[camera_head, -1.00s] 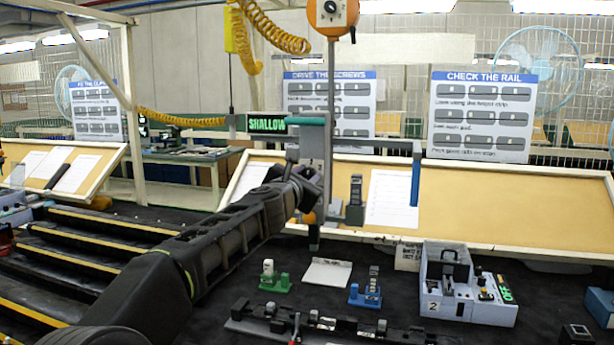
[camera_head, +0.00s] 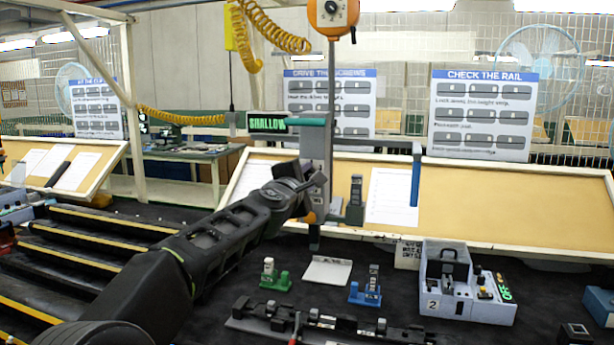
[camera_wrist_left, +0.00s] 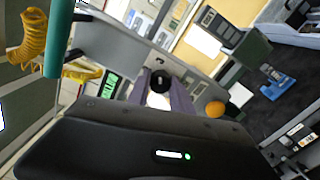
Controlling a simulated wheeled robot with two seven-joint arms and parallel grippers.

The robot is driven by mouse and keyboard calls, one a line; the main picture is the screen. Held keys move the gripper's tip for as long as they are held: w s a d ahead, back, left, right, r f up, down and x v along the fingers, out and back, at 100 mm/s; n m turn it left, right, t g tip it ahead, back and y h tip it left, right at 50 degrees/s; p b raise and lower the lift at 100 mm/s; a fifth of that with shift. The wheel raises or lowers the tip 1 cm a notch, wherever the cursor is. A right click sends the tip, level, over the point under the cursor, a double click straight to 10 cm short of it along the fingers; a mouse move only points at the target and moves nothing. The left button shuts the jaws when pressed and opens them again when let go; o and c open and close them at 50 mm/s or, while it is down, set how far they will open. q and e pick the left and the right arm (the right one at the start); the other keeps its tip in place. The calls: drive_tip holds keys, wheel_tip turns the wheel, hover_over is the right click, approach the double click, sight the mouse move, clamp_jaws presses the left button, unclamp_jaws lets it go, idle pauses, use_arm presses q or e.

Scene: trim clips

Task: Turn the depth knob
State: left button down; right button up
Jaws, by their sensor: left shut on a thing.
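The tool stand (camera_head: 316,150) is a grey upright unit with a teal top bar, and a green-lettered display (camera_head: 268,122) reading "SHALLOW" is on its left. My left gripper (camera_head: 316,185) is at the front of the stand and hides the knob in the head view. In the left wrist view, a round black depth knob (camera_wrist_left: 160,80) sits between the grey-purple fingers of my left gripper (camera_wrist_left: 162,92), which is shut on it. The display (camera_wrist_left: 107,90) also shows there, tilted. My right gripper is in neither view.
An orange ball (camera_wrist_left: 215,109) is beside the fingers. A blue handle (camera_head: 416,178) hangs right of the stand. Green (camera_head: 274,280) and blue (camera_head: 366,295) clip holders, a white plate (camera_head: 327,271), a black rail (camera_head: 320,322) and a grey switch box (camera_head: 465,290) stand on the dark bench.

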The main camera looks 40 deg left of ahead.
use_arm(q)
drive_tip(key=shift+m, duration=0.3)
drive_tip(key=c, duration=1.1)
unclamp_jaws()
drive_tip(key=shift+c, duration=0.2)
drive_tip(key=shift+s, duration=0.1)
drive_tip(key=b+v, duration=0.1)
drive_tip(key=v, duration=0.6)
drive_tip(key=shift+s+d, duration=0.15)
drive_tip(key=shift+s, duration=0.15)
